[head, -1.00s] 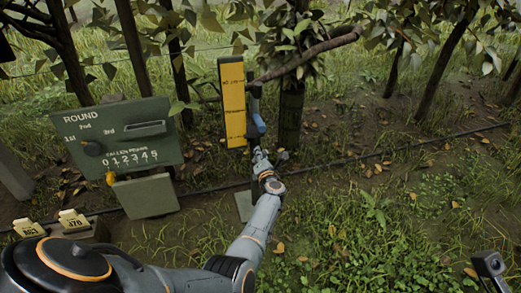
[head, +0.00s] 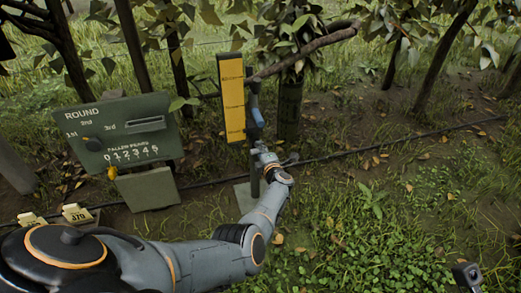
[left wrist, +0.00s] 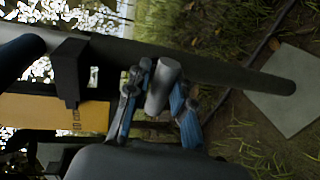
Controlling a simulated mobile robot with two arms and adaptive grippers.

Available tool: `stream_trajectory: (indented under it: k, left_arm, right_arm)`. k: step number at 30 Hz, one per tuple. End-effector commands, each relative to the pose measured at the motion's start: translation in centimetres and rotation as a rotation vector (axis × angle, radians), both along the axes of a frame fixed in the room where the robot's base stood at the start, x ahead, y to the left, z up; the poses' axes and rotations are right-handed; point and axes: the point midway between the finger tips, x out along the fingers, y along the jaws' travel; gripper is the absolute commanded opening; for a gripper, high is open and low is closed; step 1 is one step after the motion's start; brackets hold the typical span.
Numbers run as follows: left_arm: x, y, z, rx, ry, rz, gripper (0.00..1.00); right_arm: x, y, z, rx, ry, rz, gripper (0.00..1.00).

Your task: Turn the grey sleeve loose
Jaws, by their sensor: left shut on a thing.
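The grey sleeve (left wrist: 163,86) is a short, plain grey cylinder beside the dark post (left wrist: 225,70) in the left wrist view. My left gripper (left wrist: 160,108) has its blue fingers on either side of the sleeve and is shut on it. In the head view the gripper (head: 257,118) is at the post, just right of the yellow plate (head: 231,98), and hides most of the sleeve. Only a small dark end of my right gripper (head: 467,274) shows at the bottom right; its jaws cannot be made out.
The post stands on a flat grey base plate (left wrist: 288,88). A green scoreboard (head: 118,135) with a box (head: 147,191) below it stands left. A dark hose (head: 400,141) crosses the ground. Grass at right is open.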

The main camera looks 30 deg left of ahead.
Motion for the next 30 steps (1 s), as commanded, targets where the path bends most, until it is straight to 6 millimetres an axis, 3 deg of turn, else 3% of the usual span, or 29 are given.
stream_trajectory:
  k: [13,14,17,30]
  left_arm:
    - [0.13,-0.08,0.10,0.007,0.007,-0.004,0.00]
    - [0.13,-0.08,0.10,0.007,0.007,-0.004,0.25]
    - [0.12,-0.07,0.08,0.006,0.006,-0.003,0.45]
    - [-0.16,-0.45,0.04,0.004,0.005,-0.002,0.46]
  right_arm:
    - [0.00,0.00,-0.05,0.000,0.001,0.000,0.40]
    - [0.00,0.00,-0.05,0.000,0.001,0.000,0.40]
    - [0.01,0.00,-0.06,-0.001,0.002,0.000,0.40]
    - [0.11,-0.02,-0.17,-0.001,0.005,-0.001,0.40]
